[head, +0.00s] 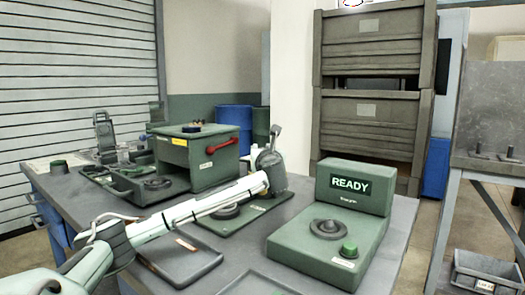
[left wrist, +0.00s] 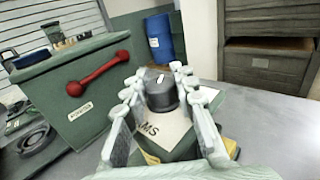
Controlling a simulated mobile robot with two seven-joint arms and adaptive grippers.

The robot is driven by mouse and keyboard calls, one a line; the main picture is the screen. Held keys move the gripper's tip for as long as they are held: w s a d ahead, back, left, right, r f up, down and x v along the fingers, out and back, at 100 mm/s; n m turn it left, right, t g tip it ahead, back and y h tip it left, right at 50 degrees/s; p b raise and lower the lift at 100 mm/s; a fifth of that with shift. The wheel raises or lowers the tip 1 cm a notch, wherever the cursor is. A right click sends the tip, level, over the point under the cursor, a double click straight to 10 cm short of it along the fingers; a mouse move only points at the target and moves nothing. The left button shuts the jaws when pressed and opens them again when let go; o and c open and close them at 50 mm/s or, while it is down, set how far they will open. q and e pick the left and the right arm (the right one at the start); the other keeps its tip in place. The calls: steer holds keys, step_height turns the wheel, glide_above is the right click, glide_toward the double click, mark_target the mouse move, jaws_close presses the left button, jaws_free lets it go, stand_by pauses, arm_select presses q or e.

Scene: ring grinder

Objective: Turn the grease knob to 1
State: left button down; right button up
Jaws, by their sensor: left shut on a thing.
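The grease knob (left wrist: 161,94) is a dark round knob with a white pointer mark on top, in the middle of the left wrist view. It sits on a pale plate with large letters, partly hidden, ending in "AMS". My left gripper (left wrist: 160,82) is shut on the knob, with one finger on each side of it. The numbers around the knob cannot be read. In the head view my left arm reaches across the table, and the left gripper (head: 268,160) hides the knob. My right gripper is not in view.
A green box with a red handle (head: 222,145) stands left of the gripper. A green station (head: 330,240) with a "READY" display (head: 350,184) stands to the right.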

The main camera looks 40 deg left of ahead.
arm_select(q)
steer(key=c, duration=1.2)
jaws_free()
steer(key=v, duration=1.2)
